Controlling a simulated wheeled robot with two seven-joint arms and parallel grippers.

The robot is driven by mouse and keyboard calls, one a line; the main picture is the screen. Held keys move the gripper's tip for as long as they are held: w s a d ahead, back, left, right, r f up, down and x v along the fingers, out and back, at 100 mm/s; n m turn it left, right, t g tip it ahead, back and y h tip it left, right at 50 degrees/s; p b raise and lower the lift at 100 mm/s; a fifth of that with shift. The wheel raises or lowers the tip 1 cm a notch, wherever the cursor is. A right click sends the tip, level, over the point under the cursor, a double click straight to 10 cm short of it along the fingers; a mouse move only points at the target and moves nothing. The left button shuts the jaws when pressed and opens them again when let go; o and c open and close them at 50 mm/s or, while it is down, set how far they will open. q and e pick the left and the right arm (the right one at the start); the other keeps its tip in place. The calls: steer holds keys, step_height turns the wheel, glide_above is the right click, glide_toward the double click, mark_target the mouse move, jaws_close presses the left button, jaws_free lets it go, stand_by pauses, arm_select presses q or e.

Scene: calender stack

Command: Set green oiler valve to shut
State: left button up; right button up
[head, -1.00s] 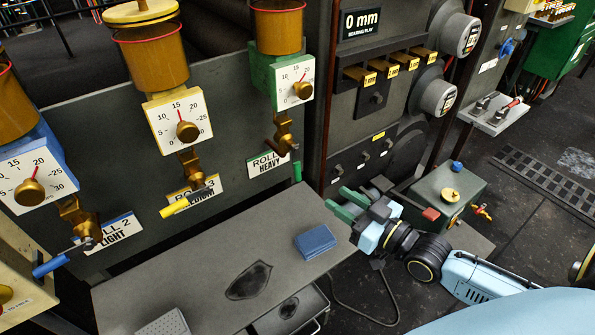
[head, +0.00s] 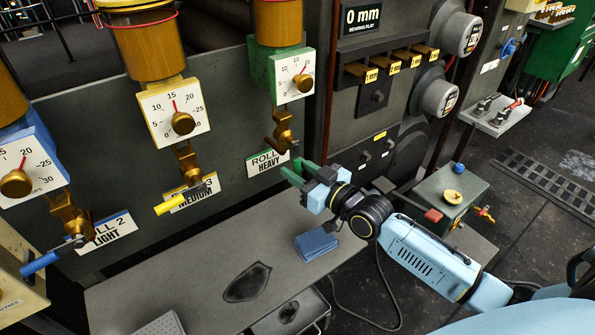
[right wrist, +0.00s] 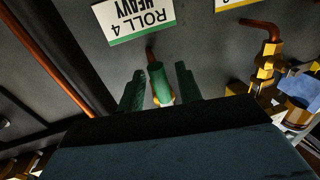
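The green oiler (head: 274,67) has a brass cup on top and a white dial on its front. Its brass valve (head: 283,128) sits below, above the ROLL 4 HEAVY label (head: 267,162). The valve's green lever (right wrist: 158,84) shows in the right wrist view between the two green fingers, with a gap on each side. My right gripper (head: 302,176) is open just below the valve, its fingers pointing at the panel; in the right wrist view (right wrist: 160,88) its fingers flank the lever. In the head view the lever blends with the fingers. My left gripper is not in view.
The yellow oiler (head: 165,98) with its yellow lever (head: 171,205) and the blue oiler (head: 28,155) with its blue lever (head: 40,263) stand to the left. A green-grey box (head: 452,196) stands right.

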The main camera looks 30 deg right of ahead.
steer(key=shift+w+a, duration=0.1)
steer(key=shift+w, duration=0.05)
jaws_close()
stand_by(0.4)
